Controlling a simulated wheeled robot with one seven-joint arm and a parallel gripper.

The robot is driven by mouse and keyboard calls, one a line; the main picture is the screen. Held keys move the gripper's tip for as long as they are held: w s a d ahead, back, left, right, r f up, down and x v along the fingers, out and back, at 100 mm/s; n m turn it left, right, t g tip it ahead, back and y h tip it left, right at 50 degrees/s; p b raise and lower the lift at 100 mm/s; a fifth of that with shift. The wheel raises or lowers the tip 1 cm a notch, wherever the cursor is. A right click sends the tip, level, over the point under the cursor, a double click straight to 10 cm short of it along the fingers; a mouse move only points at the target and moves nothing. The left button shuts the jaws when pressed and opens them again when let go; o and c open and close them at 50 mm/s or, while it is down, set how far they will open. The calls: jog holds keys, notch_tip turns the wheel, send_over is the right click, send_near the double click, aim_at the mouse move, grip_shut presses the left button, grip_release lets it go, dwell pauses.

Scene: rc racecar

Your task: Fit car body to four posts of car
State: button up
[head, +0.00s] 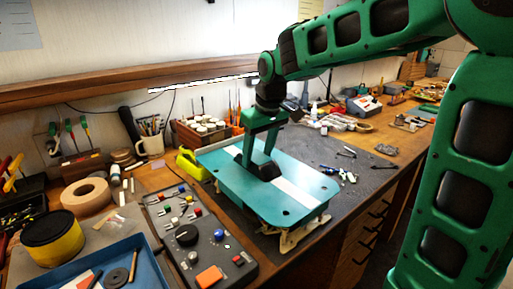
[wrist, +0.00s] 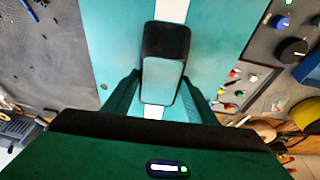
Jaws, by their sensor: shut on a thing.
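The car body (head: 222,158) is a flat teal plate with a white stripe, dark holes near its corners and a dark raised block in the middle. My gripper (head: 258,165) comes down from above and is shut on that block. In the wrist view the two fingers (wrist: 160,92) flank the block, and the teal plate (wrist: 205,40) spreads beneath. The car (head: 290,240) shows as cream-coloured parts under the plate's near edge. The plate hides most of the car. I cannot tell whether the posts pass through the holes or whether the plate rests on them.
A dark control box (head: 200,240) with knobs stands close on the left. Small tools (head: 340,172) lie on the dark mat to the right, which is otherwise largely clear. A blue tray (head: 140,265) is front left.

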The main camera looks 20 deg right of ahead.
aim_at(260, 158)
jog(key=shift+d+f, duration=0.1)
jog(key=shift+f, duration=0.4)
jog(key=shift+s+f, duration=0.1)
jog(key=shift+f, duration=1.4)
dwell(1.4)
jog(key=o, duration=1.1)
jog(key=v, duration=1)
jog(key=shift+s+r, duration=0.1)
jog(key=shift+r, duration=0.25)
